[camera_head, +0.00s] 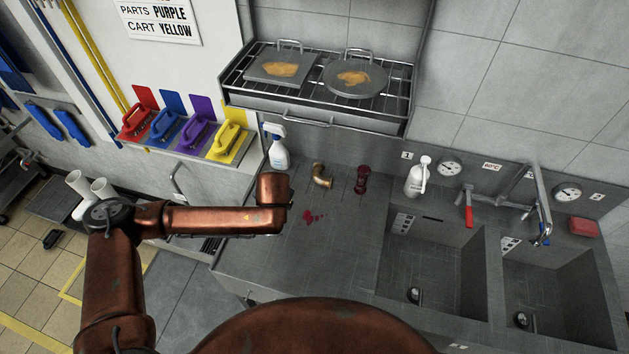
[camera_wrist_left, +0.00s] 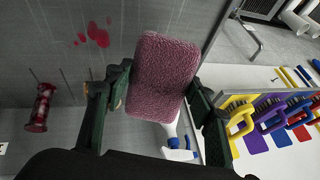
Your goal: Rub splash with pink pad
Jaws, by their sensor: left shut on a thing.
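The pink pad (camera_wrist_left: 165,72) is a rough, rounded block held between the fingers of my left gripper (camera_wrist_left: 159,88) in the left wrist view. The pad and gripper are hidden behind my left wrist in the head view. The splash (camera_head: 314,217) is a group of dark pink spots on the grey counter, just right of my left wrist. It also shows in the left wrist view (camera_wrist_left: 95,36), to the upper left of the pad and apart from it. My right gripper is not in view.
A white spray bottle (camera_head: 279,152), a brass elbow (camera_head: 321,175) and a dark red spool-like part (camera_head: 361,180) stand behind the splash. Counter in front of the splash is clear.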

